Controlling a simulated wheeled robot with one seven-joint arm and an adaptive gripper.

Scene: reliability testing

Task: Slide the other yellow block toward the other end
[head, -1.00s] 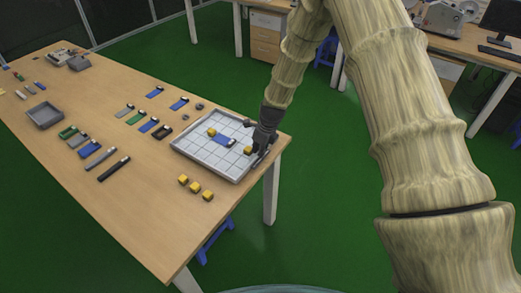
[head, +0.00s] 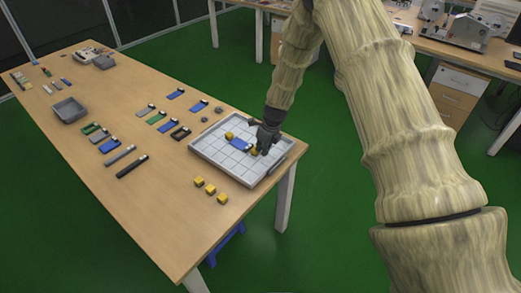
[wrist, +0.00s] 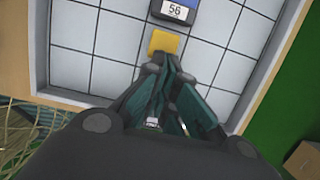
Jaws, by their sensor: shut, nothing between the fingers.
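A yellow block (head: 254,151) lies on the white gridded tray (head: 215,155), at my gripper's tip. In the wrist view this yellow block (wrist: 165,42) sits just beyond the fingertips, touching or nearly touching them. A blue piece (head: 239,144) with a dark end lies just past it; the wrist view shows its dark end (wrist: 174,12) with a white "56" label, a small gap from the block. Another yellow block (head: 229,135) sits at the blue piece's far end. My gripper (head: 261,150) is shut and empty, low over the tray; its fingers (wrist: 157,66) partly hide the tray.
Several yellow blocks (head: 210,189) lie on the wooden table (head: 165,225) in front of the tray. Blue, green and dark pieces (head: 155,118) and a grey bin (head: 69,110) are left of it. The tray has a raised rim; its grid cells around the block are bare.

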